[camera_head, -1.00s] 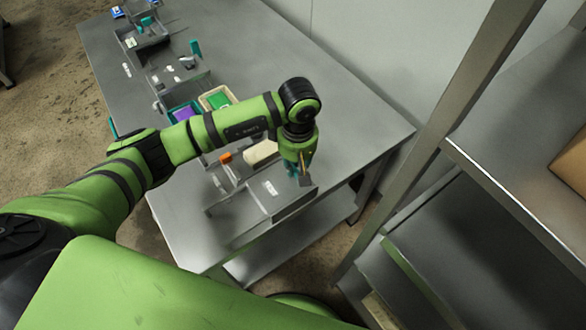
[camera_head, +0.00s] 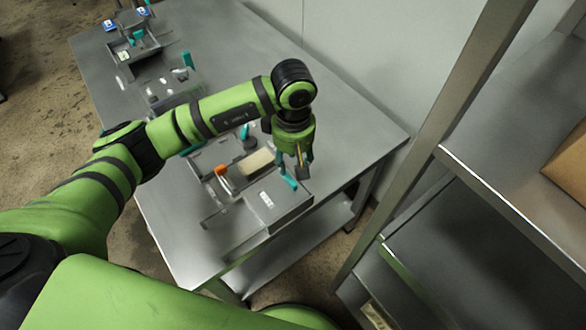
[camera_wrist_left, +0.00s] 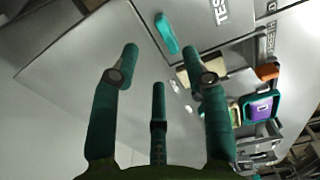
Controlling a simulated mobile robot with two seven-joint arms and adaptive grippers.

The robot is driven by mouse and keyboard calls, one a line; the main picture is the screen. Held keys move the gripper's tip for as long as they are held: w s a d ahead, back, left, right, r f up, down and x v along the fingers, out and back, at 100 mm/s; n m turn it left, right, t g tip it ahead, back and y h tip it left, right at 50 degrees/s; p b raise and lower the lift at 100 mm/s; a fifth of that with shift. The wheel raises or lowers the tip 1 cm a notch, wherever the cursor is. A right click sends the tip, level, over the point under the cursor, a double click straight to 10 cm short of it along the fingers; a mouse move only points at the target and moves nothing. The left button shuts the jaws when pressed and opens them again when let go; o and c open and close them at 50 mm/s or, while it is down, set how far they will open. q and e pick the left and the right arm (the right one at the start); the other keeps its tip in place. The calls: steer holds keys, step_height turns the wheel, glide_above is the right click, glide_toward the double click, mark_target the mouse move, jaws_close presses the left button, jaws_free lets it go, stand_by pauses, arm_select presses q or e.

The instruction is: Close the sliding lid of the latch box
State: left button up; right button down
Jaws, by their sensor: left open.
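The latch box (camera_head: 207,222) is a grey open box at the near end of the metal table. Its flat grey lid (camera_head: 250,212) covers the near part and carries a white label. A teal handle (camera_head: 288,182) stands on the lid's right part; it also shows in the left wrist view (camera_wrist_left: 166,33). The far part of the box is uncovered, with an orange block (camera_head: 221,170) and a cream block (camera_head: 256,162) showing. My left gripper (camera_head: 303,170) is open and empty, pointing down just beyond and right of the handle, apart from it in the wrist view. My right gripper is not in view.
Several grey trays (camera_head: 165,88) with small parts stand farther along the table. A purple item in a teal bin (camera_wrist_left: 260,108) shows in the left wrist view. The wall is behind the table, and a metal shelf (camera_head: 480,190) stands at the right. The table's right side is bare.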

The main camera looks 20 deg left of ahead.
arm_select(q)
step_height(320, 180, up, 6)
steer(key=shift+r, duration=0.15)
stand_by(0.6)
